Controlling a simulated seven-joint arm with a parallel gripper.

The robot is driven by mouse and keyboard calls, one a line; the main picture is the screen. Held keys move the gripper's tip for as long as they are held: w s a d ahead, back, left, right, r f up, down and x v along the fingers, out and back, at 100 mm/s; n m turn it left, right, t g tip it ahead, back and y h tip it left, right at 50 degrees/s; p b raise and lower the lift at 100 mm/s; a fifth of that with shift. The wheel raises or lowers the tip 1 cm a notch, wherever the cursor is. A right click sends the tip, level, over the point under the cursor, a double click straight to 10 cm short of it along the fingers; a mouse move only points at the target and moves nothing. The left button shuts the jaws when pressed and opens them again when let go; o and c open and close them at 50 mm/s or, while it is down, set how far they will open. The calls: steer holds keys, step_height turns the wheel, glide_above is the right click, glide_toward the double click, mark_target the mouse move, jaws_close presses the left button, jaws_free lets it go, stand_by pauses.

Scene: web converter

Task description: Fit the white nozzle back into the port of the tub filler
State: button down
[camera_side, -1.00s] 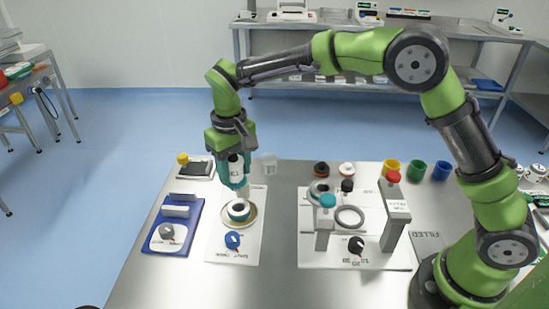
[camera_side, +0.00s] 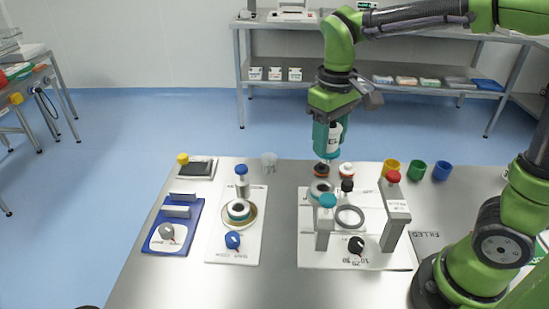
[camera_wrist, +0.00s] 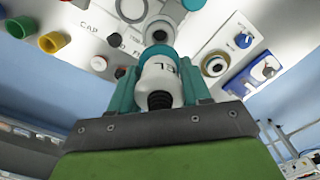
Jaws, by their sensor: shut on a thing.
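My gripper (camera_side: 326,158) hangs in the air above the back of the middle station, its teal fingers shut on a white bottle-like piece (camera_side: 334,138). In the wrist view the piece (camera_wrist: 163,77) has a black ribbed end towards the camera and lettering ending in "EL". I cannot tell whether it is the nozzle. A small white piece with an orange part (camera_side: 346,169) stands behind the middle station (camera_side: 310,252). The left station (camera_side: 220,250) has a round dish, a blue-topped post and a blue knob. I cannot tell which station is the tub filler; its port is not clear.
A black-and-orange piece (camera_side: 321,169) stands below my gripper. Yellow (camera_side: 391,168), green and blue cups stand right. A blue tray (camera_side: 182,240) lies far left.

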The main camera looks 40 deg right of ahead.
mark_target(327, 162)
steer(key=shift+f, duration=0.1)
stand_by(0.3)
steer(key=shift+f, duration=2.8)
steer(key=shift+f, duration=1.85)
steer(key=shift+c, duration=2.2)
jaws_free()
step_height(327, 162, up, 17)
steer(key=shift+f, duration=0.1)
